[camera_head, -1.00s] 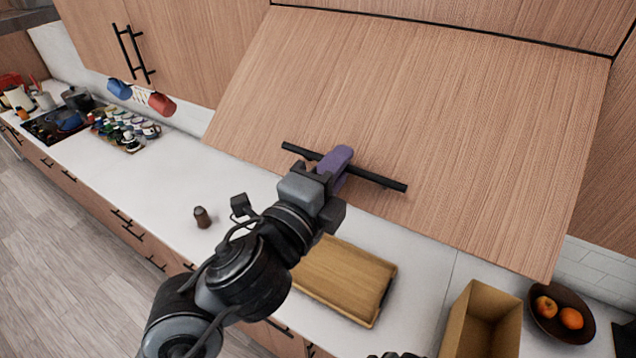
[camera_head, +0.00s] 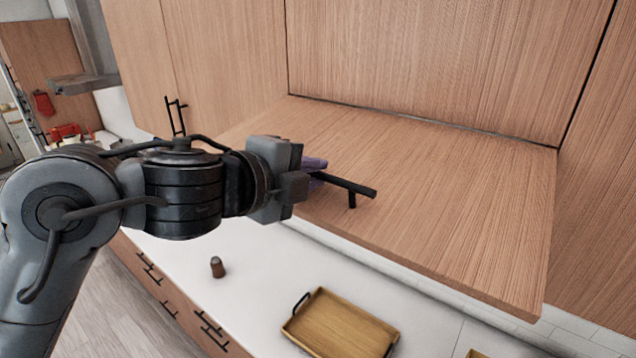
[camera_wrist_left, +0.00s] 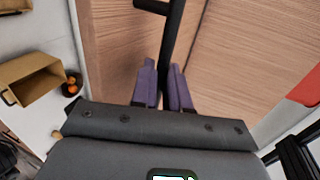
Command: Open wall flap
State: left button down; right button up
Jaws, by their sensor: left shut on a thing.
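The wooden wall flap (camera_head: 430,190) is hinged along its top edge and swung well out from the cabinet, tilted up over the counter. A black bar handle (camera_head: 350,186) is fixed near its lower edge; it also shows in the left wrist view (camera_wrist_left: 174,30). My left gripper (camera_head: 314,172) is shut on the handle, its purple fingers on both sides of the bar in the left wrist view (camera_wrist_left: 163,88). My arm hides the left part of the handle. My right gripper is out of view.
The white counter below holds a wooden tray (camera_head: 340,328) and a small brown shaker (camera_head: 217,267). Wooden cabinets flank the flap.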

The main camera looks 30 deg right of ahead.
pick_arm(q)
jog(key=shift+d+f, duration=0.15)
jog(key=shift+d, duration=0.1)
jog(key=c, duration=1.4)
grip_release()
jog(key=shift+w+d, duration=0.1)
jog(key=shift+d, duration=0.1)
jog(key=shift+o, duration=0.4)
jog(key=shift+d+r, duration=0.15)
jog(key=shift+r, duration=0.1)
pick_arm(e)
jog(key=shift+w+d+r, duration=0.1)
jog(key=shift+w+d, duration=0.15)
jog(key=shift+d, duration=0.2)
pick_arm(q)
jog(key=shift+a, duration=0.25)
jog(key=shift+s+a+r+b, duration=0.1)
jog(key=shift+s+a+b, duration=0.1)
jog(key=shift+a+b, duration=0.3)
jog(key=b+v, duration=0.3)
jog(key=v, duration=0.6)
jog(key=shift+r+b, duration=0.15)
jog(key=shift+b, duration=0.25)
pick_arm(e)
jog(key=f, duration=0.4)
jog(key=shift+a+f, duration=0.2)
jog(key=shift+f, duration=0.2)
